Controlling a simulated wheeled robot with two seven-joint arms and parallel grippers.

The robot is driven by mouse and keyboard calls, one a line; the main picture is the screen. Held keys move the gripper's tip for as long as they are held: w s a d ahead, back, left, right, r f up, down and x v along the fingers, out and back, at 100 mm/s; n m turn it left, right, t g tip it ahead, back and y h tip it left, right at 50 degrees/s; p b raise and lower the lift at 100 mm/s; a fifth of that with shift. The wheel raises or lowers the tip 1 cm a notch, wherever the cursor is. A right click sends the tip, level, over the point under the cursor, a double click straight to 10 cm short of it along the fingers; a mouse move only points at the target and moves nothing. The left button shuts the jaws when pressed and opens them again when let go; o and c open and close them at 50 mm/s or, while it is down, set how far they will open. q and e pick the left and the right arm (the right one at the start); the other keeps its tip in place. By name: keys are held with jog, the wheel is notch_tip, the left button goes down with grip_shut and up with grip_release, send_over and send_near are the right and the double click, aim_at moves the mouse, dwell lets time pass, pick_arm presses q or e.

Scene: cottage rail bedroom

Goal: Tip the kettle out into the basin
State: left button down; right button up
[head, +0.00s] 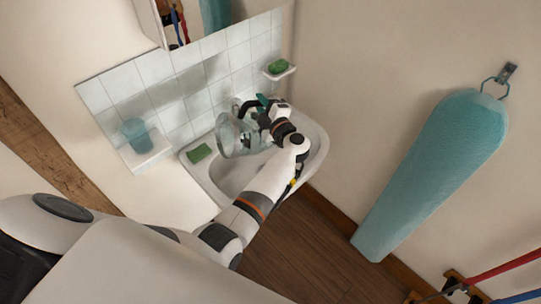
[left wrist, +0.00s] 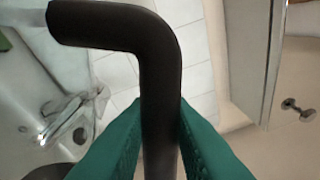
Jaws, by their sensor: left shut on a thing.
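My left gripper (head: 266,105) is over the white basin (head: 220,182), which is fixed to the tiled wall. It is shut on the dark handle of a clear, glassy kettle (head: 229,137). The kettle hangs tilted well over on its side above the basin, its wide end toward the left. In the left wrist view the green fingers of my left gripper (left wrist: 158,135) press on both sides of the bent black handle (left wrist: 120,25). I cannot tell whether water is in the kettle or running out. My right gripper is not in view.
A metal tap (left wrist: 75,115) shows beside the basin. A green sponge (head: 199,153) lies on the basin's left rim. A blue cup (head: 134,131) stands on a small shelf, and a green soap (head: 277,66) on another. A teal ironing board (head: 430,170) hangs at right.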

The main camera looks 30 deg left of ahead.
pick_arm(q)
jog(key=shift+w+d+r+m, duration=0.2)
jog(key=shift+w+d+m, duration=0.3)
jog(key=shift+w, duration=0.2)
dwell(0.3)
jog(key=shift+w+d+f+m+b, duration=0.1)
jog(key=shift+w+d+m+b, duration=0.2)
jog(key=shift+w+d+m, duration=0.25)
jog(key=shift+w+d+m+b, duration=0.25)
jog(key=shift+w+d, duration=0.1)
jog(key=shift+w, duration=0.4)
dwell(0.8)
jog(key=shift+w+d+f+m+b, duration=0.2)
jog(key=shift+w+d+m+b, duration=0.25)
jog(key=shift+w+b, duration=0.15)
jog(key=shift+w+d+f+m+b, duration=0.15)
jog(key=shift+w+d+m+b, duration=0.3)
jog(key=shift+w, duration=0.25)
dwell(1.3)
jog(key=shift+w+d+f+m+b, duration=0.25)
jog(key=shift+w+d+m+b, duration=0.15)
jog(key=shift+b, duration=0.25)
jog(key=shift+w+d+f+m+b, duration=0.2)
jog(key=shift+w+m+b, duration=0.1)
jog(key=shift+w+b, duration=0.25)
dwell(1.1)
